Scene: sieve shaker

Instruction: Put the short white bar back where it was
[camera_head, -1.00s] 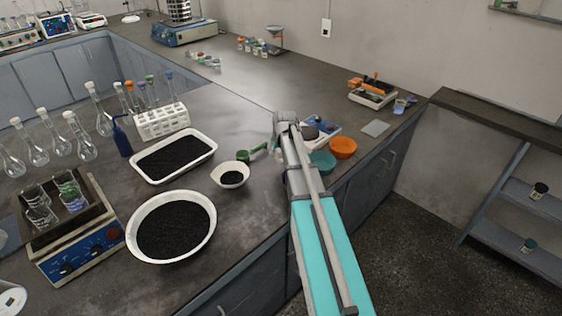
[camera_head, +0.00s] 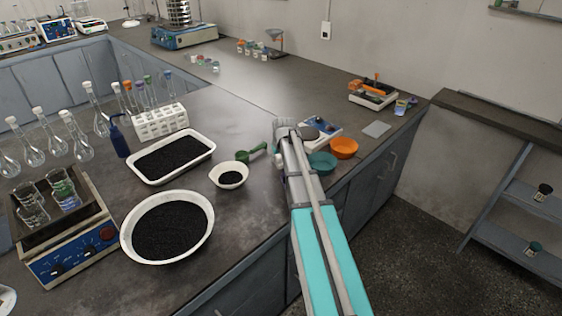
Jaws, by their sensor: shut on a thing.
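My arm reaches in from the bottom right over the bench, and its grey wrist end is near the middle of the picture. The arm and wrist hide my gripper and its fingertips, so I do not see what is between them. I cannot make out the short white bar anywhere in this view. A blue and white device with a dark round top (camera_head: 322,132) stands just right of the wrist, partly behind the arm.
Left of my arm are a small white bowl (camera_head: 241,175) with dark grains, a green scoop (camera_head: 250,154), a white tray (camera_head: 137,176) and a large round pan (camera_head: 128,254). An orange bowl (camera_head: 344,148) and a teal bowl (camera_head: 322,163) stand to the right.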

